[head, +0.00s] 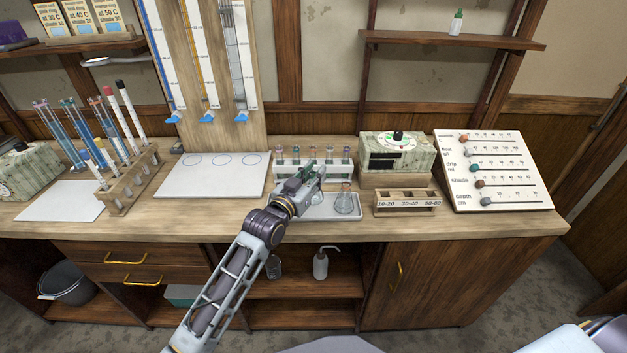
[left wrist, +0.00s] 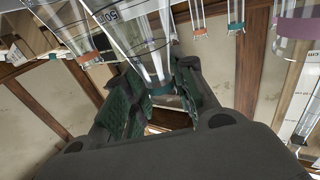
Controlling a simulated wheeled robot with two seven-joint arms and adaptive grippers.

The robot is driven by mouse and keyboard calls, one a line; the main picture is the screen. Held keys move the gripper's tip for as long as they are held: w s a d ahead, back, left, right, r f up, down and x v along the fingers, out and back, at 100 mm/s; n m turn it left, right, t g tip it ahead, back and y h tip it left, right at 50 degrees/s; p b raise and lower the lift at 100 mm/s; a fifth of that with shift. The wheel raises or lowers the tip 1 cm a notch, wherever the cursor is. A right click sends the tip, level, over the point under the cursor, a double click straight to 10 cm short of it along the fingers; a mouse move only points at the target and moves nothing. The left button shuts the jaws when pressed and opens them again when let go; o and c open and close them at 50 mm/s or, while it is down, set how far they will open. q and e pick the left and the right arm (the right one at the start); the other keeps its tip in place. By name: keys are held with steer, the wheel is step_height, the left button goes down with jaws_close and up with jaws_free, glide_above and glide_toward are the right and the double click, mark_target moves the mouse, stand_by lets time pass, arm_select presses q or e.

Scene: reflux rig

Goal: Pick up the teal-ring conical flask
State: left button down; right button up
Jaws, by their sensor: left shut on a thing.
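The teal-ring conical flask (left wrist: 143,45) fills the upper middle of the left wrist view. It is clear glass with printed marks and a teal ring at its narrow neck. My left gripper (left wrist: 160,98) is shut on it, with its green-padded fingers on either side of the neck. In the head view my left gripper (head: 311,181) is over the white tray (head: 292,214), and it hides most of this flask. Whether the flask touches the tray is not clear. My right gripper is not in view.
An orange-ring conical flask (head: 345,203) stands on the tray just right of my gripper. A rack of several small tubes (head: 343,166) stands close behind. A wooden block with number labels (head: 407,204) is to the right. A white mat with circles (head: 211,179) lies left.

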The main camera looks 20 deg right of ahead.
arm_select(q)
step_height(320, 180, up, 2)
steer(key=shift+r, duration=1.95)
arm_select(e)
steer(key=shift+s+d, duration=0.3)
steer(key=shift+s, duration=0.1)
arm_select(q)
steer(key=shift+r, duration=0.15)
steer(key=shift+a, duration=0.1)
